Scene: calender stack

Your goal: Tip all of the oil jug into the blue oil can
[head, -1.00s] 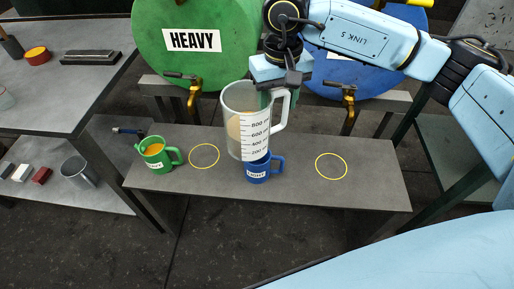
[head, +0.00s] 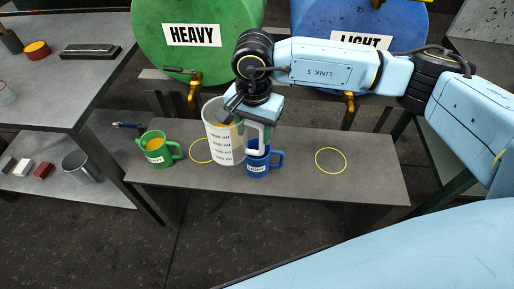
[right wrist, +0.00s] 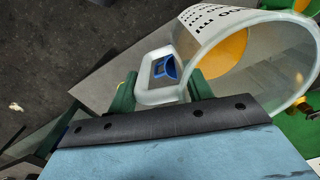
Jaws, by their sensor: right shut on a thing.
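The clear oil jug (head: 221,140) with printed marks hangs above the bench, just left of the blue oil can (head: 262,161) and partly in front of it. It looks slightly tilted. The right wrist view shows orange oil (right wrist: 222,58) inside the jug. My right gripper (head: 245,115) is shut on the jug's handle, which shows in the right wrist view (right wrist: 150,88). The blue can stands on the bench, labelled LIGHT, its handle to the right. Its inside is mostly hidden. My left gripper is out of view.
A green can (head: 155,158) with orange oil stands at the bench's left. Two yellow rings mark the bench, the right one (head: 331,161) empty. Behind are a green HEAVY drum (head: 195,60), a blue LIGHT drum (head: 310,15) and brass taps (head: 194,95).

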